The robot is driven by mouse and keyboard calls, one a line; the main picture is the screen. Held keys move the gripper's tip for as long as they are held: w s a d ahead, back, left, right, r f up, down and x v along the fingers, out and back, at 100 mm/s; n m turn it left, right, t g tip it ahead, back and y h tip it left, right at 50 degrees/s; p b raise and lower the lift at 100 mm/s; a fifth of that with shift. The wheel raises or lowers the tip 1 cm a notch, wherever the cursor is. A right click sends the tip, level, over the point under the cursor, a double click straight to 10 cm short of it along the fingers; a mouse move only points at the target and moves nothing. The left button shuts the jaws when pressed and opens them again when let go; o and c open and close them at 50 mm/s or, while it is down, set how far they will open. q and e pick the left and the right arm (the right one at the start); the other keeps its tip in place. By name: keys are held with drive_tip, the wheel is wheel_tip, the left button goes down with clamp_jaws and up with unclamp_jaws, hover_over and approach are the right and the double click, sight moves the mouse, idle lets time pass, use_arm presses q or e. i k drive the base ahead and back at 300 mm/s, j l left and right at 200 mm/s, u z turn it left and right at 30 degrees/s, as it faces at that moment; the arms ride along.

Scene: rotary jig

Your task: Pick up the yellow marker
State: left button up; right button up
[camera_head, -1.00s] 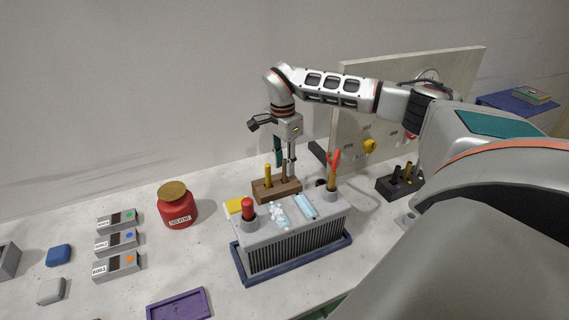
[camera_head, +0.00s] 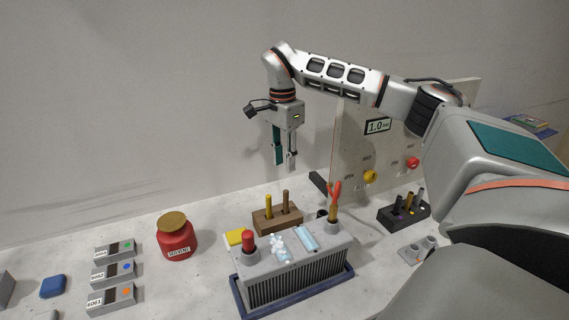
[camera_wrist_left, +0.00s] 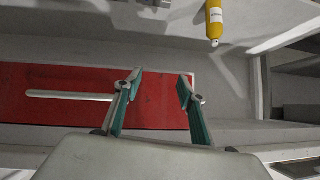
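A yellow stick (camera_head: 268,206), which may be the yellow marker, stands upright in a wooden block (camera_head: 277,221) behind the grey ribbed box. A brown stick (camera_head: 285,202) stands beside it in the same block. My right gripper (camera_head: 284,164) hangs pointing down above the block, clear of both sticks. Its fingers look apart, with nothing visible between them. My left gripper (camera_wrist_left: 158,82) is open and empty over a red surface in the left wrist view; it does not show in the head view.
The grey ribbed box (camera_head: 295,268) carries a red-topped piece and a red-handled tool. A black holder (camera_head: 403,217) with several sticks stands right. A red solvent jar (camera_head: 177,241) stands left. A panel (camera_head: 352,150) rises behind. The left wrist view shows a yellow cylinder (camera_wrist_left: 214,20).

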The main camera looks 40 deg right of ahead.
sight(269, 213)
drive_tip(key=k+j, duration=0.75)
drive_tip(key=j, duration=0.2)
